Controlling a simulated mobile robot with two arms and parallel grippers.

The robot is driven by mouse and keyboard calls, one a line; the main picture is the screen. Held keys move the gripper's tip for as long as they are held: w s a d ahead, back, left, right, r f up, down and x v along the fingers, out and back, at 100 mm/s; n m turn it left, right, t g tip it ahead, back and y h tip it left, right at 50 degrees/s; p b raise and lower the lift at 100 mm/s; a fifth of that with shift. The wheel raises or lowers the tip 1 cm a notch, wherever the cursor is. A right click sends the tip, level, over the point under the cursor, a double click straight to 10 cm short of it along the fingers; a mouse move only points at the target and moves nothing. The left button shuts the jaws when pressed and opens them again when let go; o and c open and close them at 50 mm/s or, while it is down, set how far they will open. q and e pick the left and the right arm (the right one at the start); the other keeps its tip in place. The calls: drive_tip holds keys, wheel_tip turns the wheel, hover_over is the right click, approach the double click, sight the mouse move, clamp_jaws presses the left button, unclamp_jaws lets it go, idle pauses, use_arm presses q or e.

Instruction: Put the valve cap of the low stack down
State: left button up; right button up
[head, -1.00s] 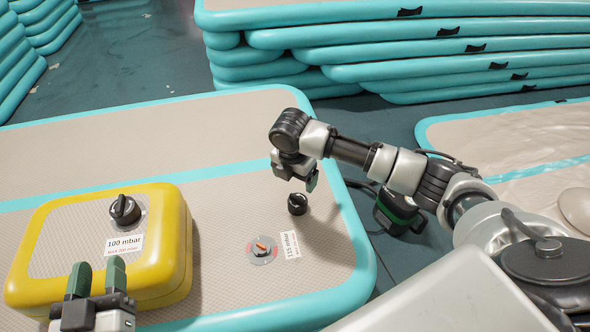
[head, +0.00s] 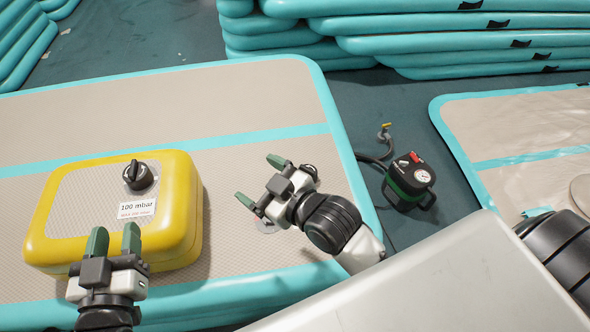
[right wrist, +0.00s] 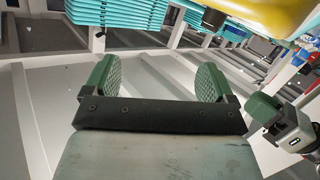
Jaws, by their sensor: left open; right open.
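A black valve cap (head: 310,169) rests on the beige mat with the turquoise rim (head: 352,172), partly hidden behind my right gripper (head: 260,181). That gripper is open and empty, its fingers pointing left, away from the cap. The right wrist view also shows its green fingers (right wrist: 157,78) apart with nothing between them. The mat's open valve (head: 266,225) is mostly covered by the gripper. My left gripper (head: 114,239) is open and empty at the front edge of the yellow block (head: 78,205); it also shows in the right wrist view (right wrist: 264,108).
The yellow block carries its own black cap (head: 139,175) and a 100 mbar label (head: 137,208). A black pump (head: 409,181) with a gauge stands on the floor right of the mat. A tall mat stack (head: 450,42) is behind; another mat (head: 515,130) lies right.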

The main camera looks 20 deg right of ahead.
drive_tip(key=s+d+r+m+t+h, duration=0.2)
drive_tip(key=s+d+r+m+t, duration=0.1)
drive_tip(key=d+r+m, duration=0.1)
drive_tip(key=shift+s+d+r+m+h, duration=0.3)
drive_tip(key=shift+s+d+m, duration=0.1)
drive_tip(key=shift+d+m, duration=0.15)
